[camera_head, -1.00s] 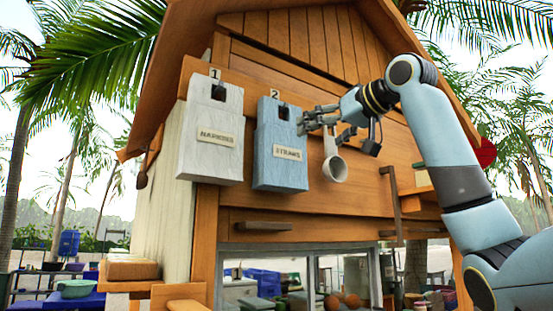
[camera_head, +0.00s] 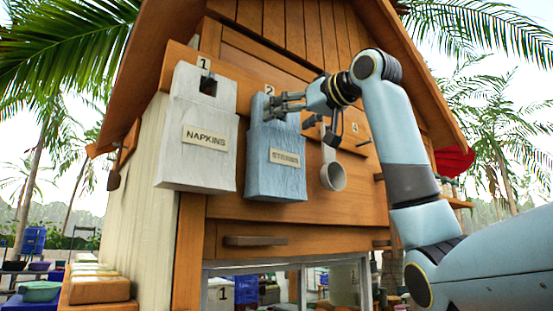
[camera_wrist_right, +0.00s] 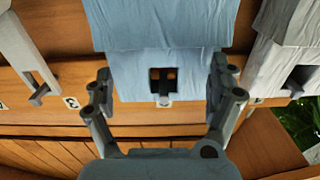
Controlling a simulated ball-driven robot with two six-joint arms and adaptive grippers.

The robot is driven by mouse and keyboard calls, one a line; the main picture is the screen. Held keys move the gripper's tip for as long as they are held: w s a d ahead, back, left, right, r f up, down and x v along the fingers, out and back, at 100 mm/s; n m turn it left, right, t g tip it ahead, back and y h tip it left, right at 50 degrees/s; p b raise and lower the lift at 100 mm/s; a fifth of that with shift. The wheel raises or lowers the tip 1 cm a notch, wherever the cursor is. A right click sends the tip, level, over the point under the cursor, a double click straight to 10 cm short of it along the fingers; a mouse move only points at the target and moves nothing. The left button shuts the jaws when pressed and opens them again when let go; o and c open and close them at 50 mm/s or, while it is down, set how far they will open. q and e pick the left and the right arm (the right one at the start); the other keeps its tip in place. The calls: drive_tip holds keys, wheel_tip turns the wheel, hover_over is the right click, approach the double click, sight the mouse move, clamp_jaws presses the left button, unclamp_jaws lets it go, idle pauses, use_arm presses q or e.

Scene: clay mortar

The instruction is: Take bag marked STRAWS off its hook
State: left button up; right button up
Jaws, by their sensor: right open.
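The light blue bag marked STRAWS (camera_head: 277,165) hangs under number 2 on the wooden wall. My right gripper (camera_head: 277,104) is open at the top of the bag. In the wrist view its fingers (camera_wrist_right: 163,88) stand on either side of the narrow top, around the hook. I cannot tell whether they touch the bag. My left gripper is not in view.
The white NAPKINS bag (camera_head: 198,150) hangs close on the left under number 1. A pale scoop (camera_head: 333,176) hangs on the right, below my right wrist. A bare hook (camera_head: 362,143) is under number 4. A drawer handle (camera_head: 255,241) is below the bags.

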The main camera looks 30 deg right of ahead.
sight(279, 121)
drive_tip(key=w, duration=0.1)
drive_tip(key=w+p, duration=0.1)
drive_tip(key=shift+w+a, duration=0.3)
drive_tip(key=shift+w, duration=0.05)
drive_tip(key=shift+w+f, duration=0.15)
drive_tip(key=shift+w, duration=0.3)
drive_tip(key=shift+s, duration=0.1)
drive_tip(key=shift+c, duration=0.2)
drive_tip(key=c, duration=1.8)
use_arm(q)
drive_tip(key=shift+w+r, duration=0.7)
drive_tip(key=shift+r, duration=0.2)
use_arm(e)
drive_tip(key=shift+o, duration=0.2)
